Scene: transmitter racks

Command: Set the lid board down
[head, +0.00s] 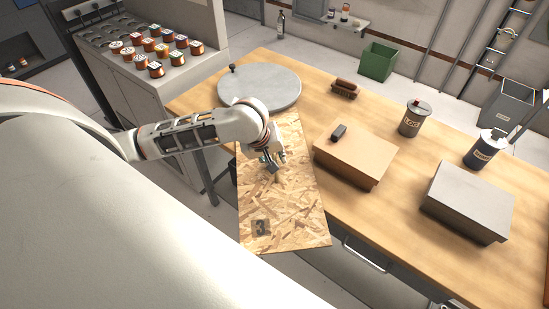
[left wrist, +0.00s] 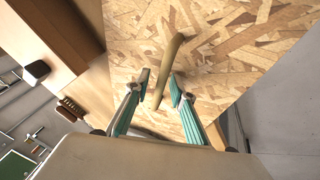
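The lid board (head: 290,215) is a flat rectangle of chipboard marked "3". In the head view it covers the table's near left edge, with its front end reaching past the edge over the floor. I cannot tell whether it rests on the table. A wooden bar handle (left wrist: 172,57) stands out from its face. My left gripper (head: 276,166) is over the middle of the board. In the left wrist view its fingers (left wrist: 161,88) stand on both sides of the handle, with small gaps seeming to show. My right gripper is out of view.
The wooden table (head: 380,185) holds a round grey lid (head: 262,83), a cardboard box (head: 352,158) with a black block on it, close right of the board, a grey box (head: 468,197), two cans and a brown brush-like item (head: 345,89).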

